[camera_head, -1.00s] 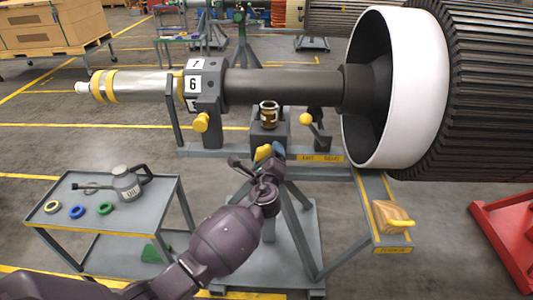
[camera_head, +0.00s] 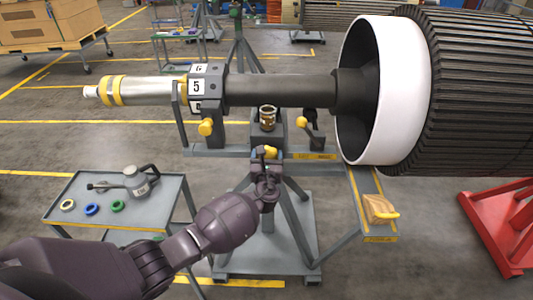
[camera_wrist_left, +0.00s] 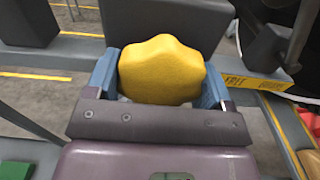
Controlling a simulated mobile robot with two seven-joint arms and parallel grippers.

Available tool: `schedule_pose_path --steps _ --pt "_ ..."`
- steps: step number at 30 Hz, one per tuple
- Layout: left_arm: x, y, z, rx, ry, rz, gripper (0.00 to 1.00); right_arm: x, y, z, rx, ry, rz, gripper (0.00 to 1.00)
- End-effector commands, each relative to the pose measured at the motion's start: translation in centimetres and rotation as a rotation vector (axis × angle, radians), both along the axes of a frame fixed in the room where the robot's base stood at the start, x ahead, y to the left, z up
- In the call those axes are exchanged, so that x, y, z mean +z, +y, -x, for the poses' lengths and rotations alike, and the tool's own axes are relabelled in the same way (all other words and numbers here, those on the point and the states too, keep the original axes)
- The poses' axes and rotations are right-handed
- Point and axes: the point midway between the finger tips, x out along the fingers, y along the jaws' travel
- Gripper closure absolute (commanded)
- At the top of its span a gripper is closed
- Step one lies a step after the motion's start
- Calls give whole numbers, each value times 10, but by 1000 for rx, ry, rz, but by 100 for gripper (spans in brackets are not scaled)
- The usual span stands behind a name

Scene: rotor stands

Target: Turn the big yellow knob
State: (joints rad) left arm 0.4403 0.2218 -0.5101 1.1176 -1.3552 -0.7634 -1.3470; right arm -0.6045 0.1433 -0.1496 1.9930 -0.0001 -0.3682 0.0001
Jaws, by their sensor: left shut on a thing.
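The big yellow knob (camera_wrist_left: 162,70) has a lobed edge and sits between the blue fingers of my left gripper (camera_wrist_left: 161,78) in the left wrist view. In the head view the knob (camera_head: 270,152) is small and partly hidden by the left gripper (camera_head: 268,158), low on the front of the rotor stand. My left gripper is shut on it. A numbered dial (camera_head: 208,88) around the shaft above shows a 5 on its front face. My right gripper is not in view.
A yellow-ended handle (camera_head: 205,127) hangs below the dial, and a yellow-ball lever (camera_head: 301,122) stands right of a brass-coloured cylinder (camera_head: 267,117). A grey cart (camera_head: 165,208) with rings and an oil can (camera_head: 136,181) stands left. A large ribbed rotor (camera_head: 470,90) fills the upper right.

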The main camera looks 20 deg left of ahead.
Motion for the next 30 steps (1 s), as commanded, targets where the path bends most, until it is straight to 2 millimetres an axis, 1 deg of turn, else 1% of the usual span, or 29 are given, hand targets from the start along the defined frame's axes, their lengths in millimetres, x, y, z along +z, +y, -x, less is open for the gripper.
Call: schedule_pose_path --steps 1,3,9,16,26,27,29,30 --pt "1 0 0 -1 10 -27 49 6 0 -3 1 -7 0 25" --pt "1 0 0 -1 19 -59 49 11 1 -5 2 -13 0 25" --pt "-1 0 1 0 39 -125 49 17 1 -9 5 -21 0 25" --pt "-2 0 1 0 47 -151 49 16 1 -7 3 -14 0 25" --pt "-2 1 1 0 47 -152 49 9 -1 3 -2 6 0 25" --pt "-2 1 1 0 47 -152 22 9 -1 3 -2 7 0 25" --pt "-2 1 1 0 47 -152 13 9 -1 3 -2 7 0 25" --pt "-2 0 1 0 47 -151 6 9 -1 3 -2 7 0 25"
